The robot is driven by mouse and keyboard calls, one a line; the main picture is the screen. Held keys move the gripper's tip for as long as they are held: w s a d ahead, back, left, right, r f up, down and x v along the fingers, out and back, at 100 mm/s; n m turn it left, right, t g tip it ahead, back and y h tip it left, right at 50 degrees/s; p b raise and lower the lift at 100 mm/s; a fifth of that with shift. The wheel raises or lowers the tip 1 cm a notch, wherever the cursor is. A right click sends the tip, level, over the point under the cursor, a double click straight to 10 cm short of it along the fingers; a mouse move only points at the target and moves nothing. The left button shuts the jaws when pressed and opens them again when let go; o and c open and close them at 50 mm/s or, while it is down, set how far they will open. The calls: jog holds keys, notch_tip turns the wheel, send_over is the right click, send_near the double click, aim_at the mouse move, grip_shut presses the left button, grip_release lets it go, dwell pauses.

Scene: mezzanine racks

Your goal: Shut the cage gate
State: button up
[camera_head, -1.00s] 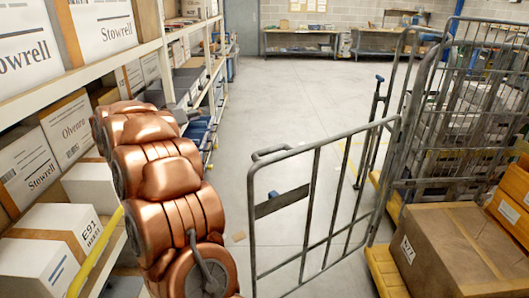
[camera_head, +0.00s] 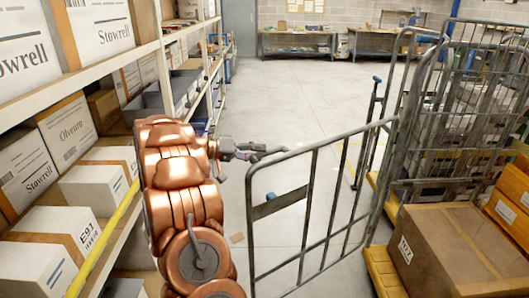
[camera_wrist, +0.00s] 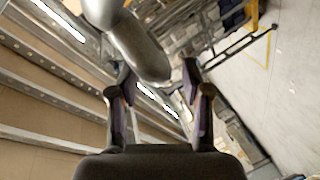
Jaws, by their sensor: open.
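The cage gate (camera_head: 308,191) is a grey tubular frame with upright bars and a flat plate. It stands swung out into the aisle, to the left of the roll cage (camera_head: 462,120) that it hangs from. My gripper (camera_head: 258,150) is at the gate's free upper left corner, with the fingers pointing right. In the wrist view my gripper (camera_wrist: 158,75) has its two dark fingers apart. A grey metal tube, which looks like the gate's rail (camera_wrist: 135,42), reaches between or just beyond the fingertips. Contact cannot be told.
Shelves with white boxes (camera_head: 70,130) line the left side, close to my arm. A brown carton (camera_head: 455,245) lies on a yellow base (camera_head: 383,270) at front right. A bench (camera_head: 298,42) stands at the back. The aisle floor (camera_head: 285,95) behind the gate is clear.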

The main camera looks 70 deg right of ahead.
jog(key=shift+x, duration=1.45)
grip_shut()
